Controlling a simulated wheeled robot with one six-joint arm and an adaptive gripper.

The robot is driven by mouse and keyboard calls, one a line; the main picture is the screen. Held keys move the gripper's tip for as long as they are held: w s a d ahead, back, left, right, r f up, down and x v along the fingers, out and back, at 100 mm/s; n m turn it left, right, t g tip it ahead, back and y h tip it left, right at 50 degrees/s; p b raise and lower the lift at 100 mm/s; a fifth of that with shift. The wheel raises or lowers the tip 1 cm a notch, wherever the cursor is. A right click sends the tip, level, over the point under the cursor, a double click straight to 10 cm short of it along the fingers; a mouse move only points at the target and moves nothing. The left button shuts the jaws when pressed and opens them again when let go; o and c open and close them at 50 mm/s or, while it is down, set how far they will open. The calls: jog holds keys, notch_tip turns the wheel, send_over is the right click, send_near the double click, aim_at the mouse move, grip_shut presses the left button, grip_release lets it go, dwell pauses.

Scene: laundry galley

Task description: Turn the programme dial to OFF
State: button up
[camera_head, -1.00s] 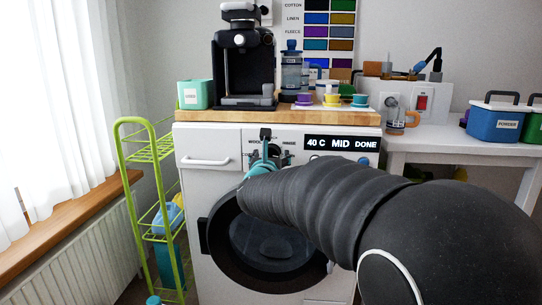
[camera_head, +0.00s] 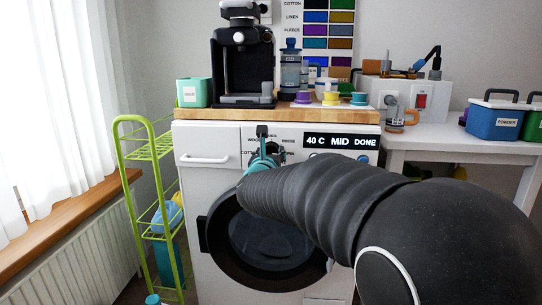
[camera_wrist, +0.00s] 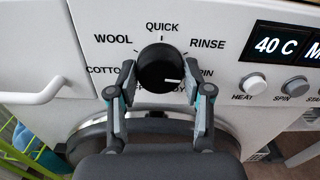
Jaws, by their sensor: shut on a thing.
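The programme dial (camera_wrist: 158,66) is a round black knob on the washing machine's white front panel. Its white mark points right and slightly down, near the partly covered SPIN label. WOOL, QUICK and RINSE read clearly around it, and COTTON is partly covered. The lettering below the dial is mostly hidden by my fingers, and I cannot see an OFF label. My gripper (camera_wrist: 160,75) has one finger on each side of the dial and is shut on it. In the head view my gripper (camera_head: 264,160) is at the panel and largely covers the dial.
The HEAT (camera_wrist: 253,84) and SPIN (camera_wrist: 295,86) buttons are right of the dial. A drawer handle (camera_head: 206,159) is left. The round door (camera_head: 268,240) is below. A wooden top (camera_head: 290,117) carries several items above.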

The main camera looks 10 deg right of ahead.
jog(key=n+b, duration=0.1)
jog(key=n, duration=1.1)
jog(key=n+p, duration=0.1)
jog(key=n, duration=0.4)
jog(key=shift+n+p, duration=0.3)
jog(key=shift+p, duration=0.05)
jog(key=n+p, duration=1.1)
jog(key=n, duration=1.8)
jog(key=shift+d+f+n, duration=0.1)
jog(key=shift+f+n, duration=0.05)
jog(key=shift+n, duration=0.15)
jog(key=o, duration=1.1)
